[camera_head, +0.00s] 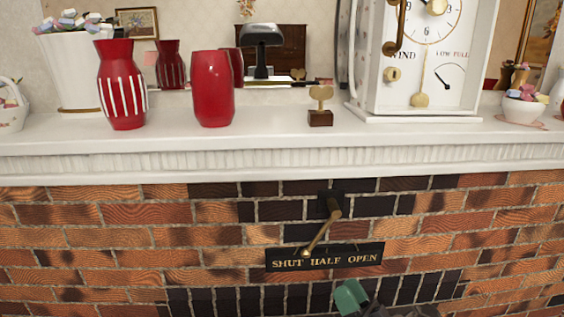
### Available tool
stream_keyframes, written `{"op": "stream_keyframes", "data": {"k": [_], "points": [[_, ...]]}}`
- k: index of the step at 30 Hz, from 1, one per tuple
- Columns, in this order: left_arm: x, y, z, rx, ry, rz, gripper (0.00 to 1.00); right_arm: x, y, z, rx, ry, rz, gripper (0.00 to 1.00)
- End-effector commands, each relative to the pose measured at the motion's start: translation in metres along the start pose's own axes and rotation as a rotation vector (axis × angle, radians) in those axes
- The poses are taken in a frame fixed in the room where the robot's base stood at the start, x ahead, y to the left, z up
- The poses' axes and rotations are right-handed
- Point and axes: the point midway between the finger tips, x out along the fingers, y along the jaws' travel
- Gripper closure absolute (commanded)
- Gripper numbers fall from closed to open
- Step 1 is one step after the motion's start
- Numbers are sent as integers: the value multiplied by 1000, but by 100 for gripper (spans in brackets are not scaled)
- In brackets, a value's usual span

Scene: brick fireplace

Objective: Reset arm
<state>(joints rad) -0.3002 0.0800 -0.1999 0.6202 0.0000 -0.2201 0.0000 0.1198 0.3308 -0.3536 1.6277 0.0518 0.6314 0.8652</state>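My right gripper (352,297) shows at the bottom edge, a little right of centre, in front of the brick fireplace. Only its green fingertip part and some dark body show; the rest is cut off by the frame, and I cannot tell whether it is open. It is below the label plate and apart from the brass lever (321,228). The lever hangs from a dark mount and slants down to the left, its tip near the gap between "SHUT" and "HALF" on the black plate (325,257). My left gripper is not in view.
A white mantel (250,143) juts out above the bricks. On it stand a striped red vase (121,85), a plain red vase (213,90), a small wood-based ornament (320,107), a white clock cabinet (376,60) and a flower pot (523,105). The brick front is otherwise clear.

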Motion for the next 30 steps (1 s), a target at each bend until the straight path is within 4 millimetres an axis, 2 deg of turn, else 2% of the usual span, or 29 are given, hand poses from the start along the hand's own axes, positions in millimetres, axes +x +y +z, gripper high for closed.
{"op": "stream_keyframes", "data": {"k": [5,8,13,18,21,30], "points": [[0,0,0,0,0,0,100,-31,2,30,-103,-236,294,62],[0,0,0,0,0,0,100,-57,1,42,-161,-401,442,62],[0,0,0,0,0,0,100,-115,-9,55,-235,-722,652,62],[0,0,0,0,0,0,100,-180,-33,53,-272,-1064,799,62],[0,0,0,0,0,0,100,-210,-48,48,-275,-1224,844,62],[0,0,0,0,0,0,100,-269,-89,28,-247,-1559,901,62]]}}
